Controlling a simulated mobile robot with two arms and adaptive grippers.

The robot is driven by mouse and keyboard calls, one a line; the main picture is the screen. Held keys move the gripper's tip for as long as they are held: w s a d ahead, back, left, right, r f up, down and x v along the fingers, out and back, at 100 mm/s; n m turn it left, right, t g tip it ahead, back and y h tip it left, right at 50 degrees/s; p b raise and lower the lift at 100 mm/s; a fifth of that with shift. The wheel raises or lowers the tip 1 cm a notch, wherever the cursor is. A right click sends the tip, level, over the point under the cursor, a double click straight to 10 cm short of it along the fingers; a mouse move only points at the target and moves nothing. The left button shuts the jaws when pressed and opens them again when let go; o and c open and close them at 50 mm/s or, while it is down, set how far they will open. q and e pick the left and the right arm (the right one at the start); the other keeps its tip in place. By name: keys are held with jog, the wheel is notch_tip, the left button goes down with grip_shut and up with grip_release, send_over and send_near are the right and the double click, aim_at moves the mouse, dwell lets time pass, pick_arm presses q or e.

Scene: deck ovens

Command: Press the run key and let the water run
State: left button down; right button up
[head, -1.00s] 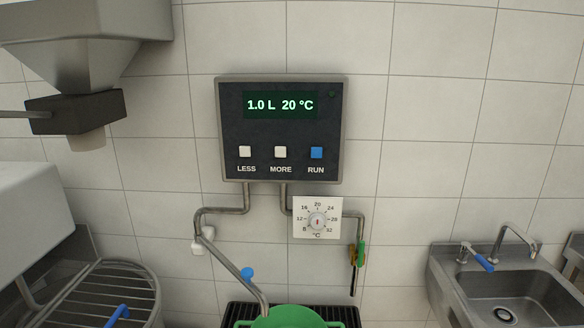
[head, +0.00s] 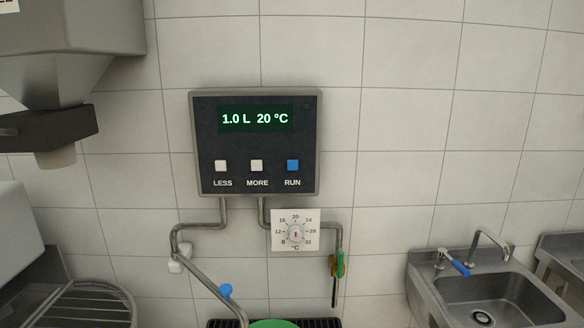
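The dark control panel (head: 256,142) hangs on the tiled wall. Its display (head: 255,119) reads 1.0 L 20 °C in green. The blue run key (head: 293,165) is at the right of the key row, beside the white MORE key (head: 257,165) and LESS key (head: 221,165). Below is a temperature dial (head: 295,233) with its pointer near 20. A metal spout (head: 210,284) slopes down to a green vessel (head: 273,324), mostly cut off by the lower edge. No running water is visible. Neither of my grippers is in view.
A steel sink (head: 490,295) with a blue-handled tap stands at the lower right. A steel hopper (head: 65,60) hangs at the upper left, above a round wire guard (head: 90,305). A green-handled valve (head: 340,264) is on the right pipe. The wall before the panel is unobstructed.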

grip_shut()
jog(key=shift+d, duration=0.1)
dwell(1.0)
